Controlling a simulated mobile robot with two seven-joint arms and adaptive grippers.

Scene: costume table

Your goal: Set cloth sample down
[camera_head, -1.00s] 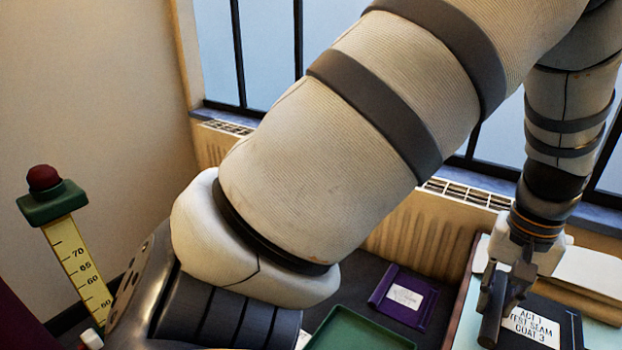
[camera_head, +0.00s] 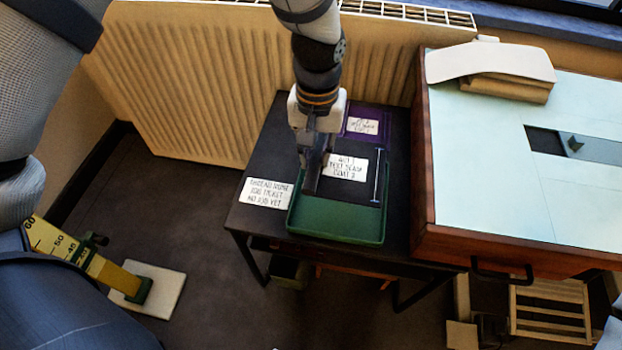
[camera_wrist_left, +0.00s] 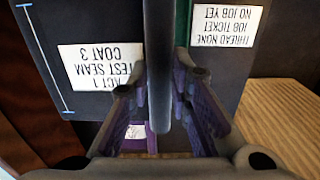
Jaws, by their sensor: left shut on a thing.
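The cloth sample (camera_head: 361,191) is a dark flat piece with a white label reading ACT 1 TEST SEAM COAT 3 and a pale line of stitching. It also shows in the left wrist view (camera_wrist_left: 45,85). My left gripper (camera_head: 314,178) is shut on its edge, pointing down, as the wrist view (camera_wrist_left: 160,105) also shows. The sample is over the green tray (camera_head: 335,234); whether it touches the tray floor I cannot tell. The gripper hides part of the sample and tray. My right gripper is not in view.
The tray stands on a small dark table (camera_head: 262,158). A white ticket (camera_head: 267,193) lies left of the tray, a purple labelled piece (camera_head: 382,119) behind it. The taller wooden work table (camera_head: 540,205) is close on the right. A radiator (camera_head: 180,95) stands behind.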

